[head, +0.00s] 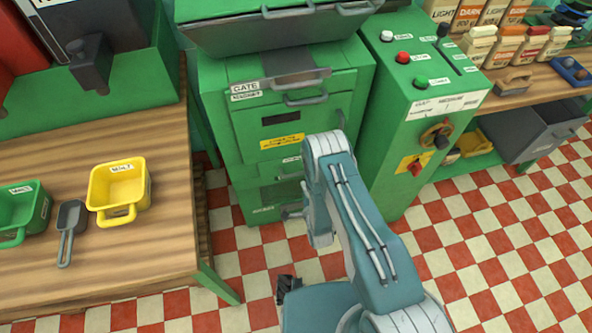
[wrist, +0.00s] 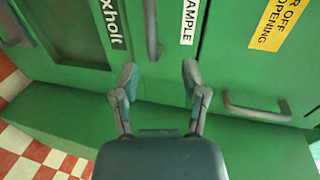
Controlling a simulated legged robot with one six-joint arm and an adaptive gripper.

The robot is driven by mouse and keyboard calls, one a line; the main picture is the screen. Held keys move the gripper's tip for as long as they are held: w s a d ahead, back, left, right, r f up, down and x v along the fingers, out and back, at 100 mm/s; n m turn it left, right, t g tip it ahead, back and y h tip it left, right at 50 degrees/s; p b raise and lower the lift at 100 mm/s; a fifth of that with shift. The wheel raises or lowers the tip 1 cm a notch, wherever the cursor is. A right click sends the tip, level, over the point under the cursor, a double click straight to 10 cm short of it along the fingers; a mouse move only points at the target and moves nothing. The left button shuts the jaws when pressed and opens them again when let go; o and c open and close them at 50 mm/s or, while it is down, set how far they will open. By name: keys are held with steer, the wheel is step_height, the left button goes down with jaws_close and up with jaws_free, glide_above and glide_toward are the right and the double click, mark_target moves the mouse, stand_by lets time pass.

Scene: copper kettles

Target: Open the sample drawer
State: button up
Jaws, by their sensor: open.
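The sample drawer shows in the wrist view as a green front with a white label (wrist: 188,22) reading "SAMPLE" and a grey bar handle (wrist: 151,28) beside it. In the head view a small white label (head: 291,159) sits under the yellow sticker on the green cabinet (head: 230,130); my arm hides much of this area. My gripper (wrist: 159,72) is open and empty in the wrist view, its two fingers apart and pointing toward the handle. The handle lies ahead of the fingertips, not between them. The drawer looks shut.
Another handle (wrist: 257,108) is to the right in the wrist view, by the yellow sticker (wrist: 276,22). A wooden table (head: 160,230) with a yellow bin (head: 120,188) stands left. A control box (head: 425,100) stands right of the cabinet. The checkered floor in front is open.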

mark_target(297, 173)
steer(key=x, duration=0.3)
steer(key=f+x, duration=0.1)
steer(key=x, duration=0.6)
steer(key=shift+s+a+f, duration=0.1)
steer(key=shift+s+f, duration=0.05)
steer(key=shift+s, duration=0.05)
steer(key=shift+c, duration=0.4)
jaws_close()
